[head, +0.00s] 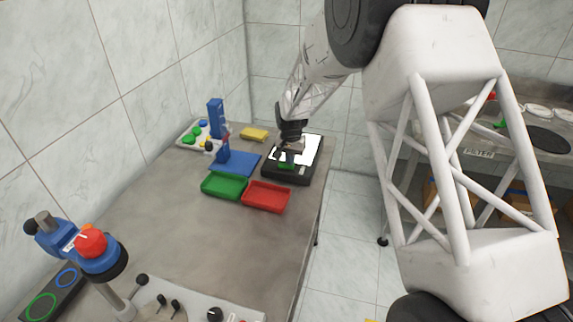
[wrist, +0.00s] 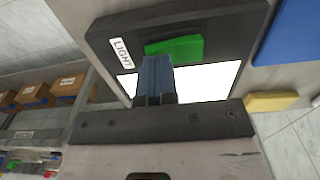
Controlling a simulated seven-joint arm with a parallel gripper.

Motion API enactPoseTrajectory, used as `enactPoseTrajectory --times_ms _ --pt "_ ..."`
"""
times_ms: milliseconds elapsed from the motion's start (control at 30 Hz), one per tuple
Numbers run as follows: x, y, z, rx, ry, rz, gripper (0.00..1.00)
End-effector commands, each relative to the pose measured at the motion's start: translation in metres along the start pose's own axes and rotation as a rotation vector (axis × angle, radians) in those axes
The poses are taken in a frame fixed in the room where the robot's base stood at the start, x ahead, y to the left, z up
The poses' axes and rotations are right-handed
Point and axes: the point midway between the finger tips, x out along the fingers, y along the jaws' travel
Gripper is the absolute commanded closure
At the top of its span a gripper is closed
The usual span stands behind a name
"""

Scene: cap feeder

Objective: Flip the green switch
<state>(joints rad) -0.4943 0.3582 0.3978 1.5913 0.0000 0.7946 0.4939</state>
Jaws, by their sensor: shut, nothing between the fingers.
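The green switch (wrist: 176,47) is a rocker on a black box (wrist: 103,36) labelled "LIGHT", beside a bright white panel (wrist: 205,82). My gripper (wrist: 155,60) is shut and empty. In the wrist view its fingertips overlap the near edge of the switch; I cannot tell whether they touch it. In the head view my gripper (head: 287,156) is over the black box (head: 300,175) at the table's far right corner. A bit of the green switch (head: 286,166) shows below the fingers, mostly hidden.
A green tray (head: 224,186) and a red tray (head: 266,197) lie in front of the box. A blue stand (head: 217,120), a yellow block (head: 254,134) and a board with coloured caps (head: 190,136) are to its left. The middle of the table (head: 190,230) is clear.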

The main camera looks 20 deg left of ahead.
Motion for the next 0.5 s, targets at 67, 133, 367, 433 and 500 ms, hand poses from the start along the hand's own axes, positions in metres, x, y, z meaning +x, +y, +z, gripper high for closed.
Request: enactPoseTrajectory --times_ms 67,133,367,433,500 --pt "0.0010 0.0000 0.0000 0.000 0.000 0.000 1.00" --pt "0.0017 0.0000 0.0000 0.000 0.000 0.000 1.00" --pt "0.0042 0.0000 0.0000 0.000 0.000 0.000 1.00" --pt "0.0049 0.0000 0.0000 0.000 0.000 0.000 1.00" --pt "0.0056 0.0000 0.0000 0.000 0.000 0.000 1.00"
